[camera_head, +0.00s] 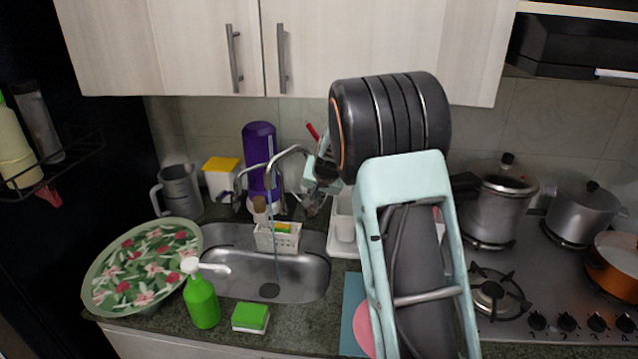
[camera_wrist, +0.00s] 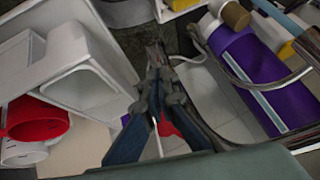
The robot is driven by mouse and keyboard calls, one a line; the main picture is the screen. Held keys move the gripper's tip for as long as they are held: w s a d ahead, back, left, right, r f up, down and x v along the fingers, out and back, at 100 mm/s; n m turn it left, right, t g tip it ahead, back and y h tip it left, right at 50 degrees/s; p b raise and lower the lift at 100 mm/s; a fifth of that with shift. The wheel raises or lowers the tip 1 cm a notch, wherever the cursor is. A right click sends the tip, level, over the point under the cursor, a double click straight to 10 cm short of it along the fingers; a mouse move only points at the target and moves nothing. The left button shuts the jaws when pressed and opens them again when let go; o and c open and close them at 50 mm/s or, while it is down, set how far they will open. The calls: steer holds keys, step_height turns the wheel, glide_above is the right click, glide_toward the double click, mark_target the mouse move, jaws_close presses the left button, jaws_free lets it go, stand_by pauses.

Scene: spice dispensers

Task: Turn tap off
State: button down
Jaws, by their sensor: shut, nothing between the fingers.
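The metal tap (camera_head: 290,151) arches over the steel sink (camera_head: 306,280). A thin bluish stream (camera_head: 275,245) runs from its spout down toward the drain. My gripper (camera_head: 313,207) is to the right of the spout, behind the sink, with its fingers pointing down. In the wrist view my gripper (camera_wrist: 157,52) is shut and empty. The curved tap pipe (camera_wrist: 290,78) shows at the right of that view, apart from the fingertips. The tap's handle cannot be made out clearly in either view.
A purple bottle (camera_head: 259,145) stands behind the tap. A white caddy (camera_head: 283,240) sits at the sink's back edge. White containers (camera_wrist: 85,88) with a red cup (camera_wrist: 36,120) are close on the gripper's left in the wrist view. Pots (camera_head: 497,208) stand right.

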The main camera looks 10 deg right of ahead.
mark_target(313, 209)
steer(key=shift+s+a+f, duration=0.1)
steer(key=shift+a+f, duration=0.15)
steer(key=shift+f, duration=0.6)
steer(key=shift+f, duration=0.1)
steer(key=f+b, duration=0.1)
steer(key=s+b, duration=0.1)
steer(key=b, duration=0.1)
steer(key=shift+a+f, duration=0.15)
steer(key=shift+f, duration=0.2)
steer(key=shift+r, duration=0.1)
